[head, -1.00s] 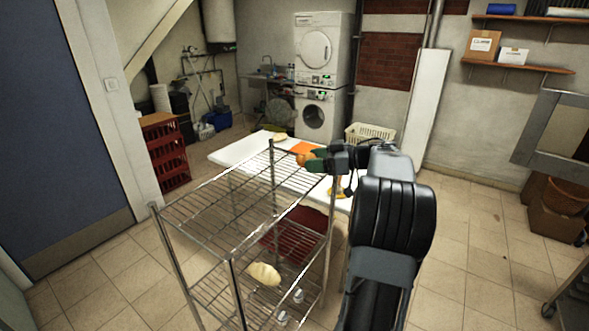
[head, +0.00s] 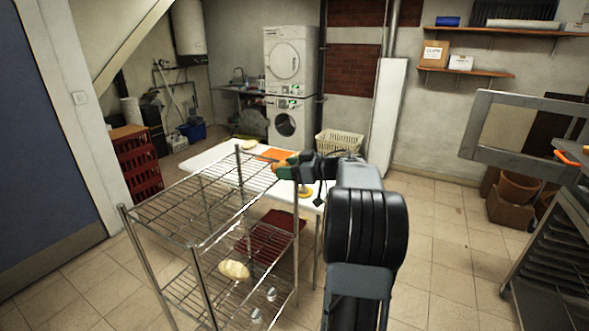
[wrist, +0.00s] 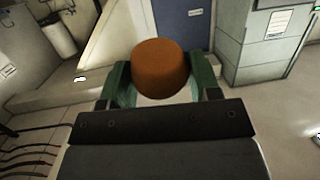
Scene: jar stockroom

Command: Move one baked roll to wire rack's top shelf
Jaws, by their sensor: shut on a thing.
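My gripper (wrist: 160,82) has green fingers and is shut on a brown, rounded baked roll (wrist: 161,66). In the head view the roll (head: 279,168) shows small and orange-brown at the gripper's tip. It appears over or just beyond the right back part of the wire rack (head: 190,243); the exact gap is hard to judge. The rack's top shelf (head: 190,207) looks bare. A pale roll (head: 234,269) lies on the shelf below. My black arm hides part of the floor right of the rack.
A white table (head: 212,154) behind the rack bears a pale roll (head: 249,145), an orange mat (head: 273,154) and a yellow item (head: 305,191). A red crate stack (head: 138,163) stands left. A metal tray rack (head: 555,230) stands right. Floor between is clear.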

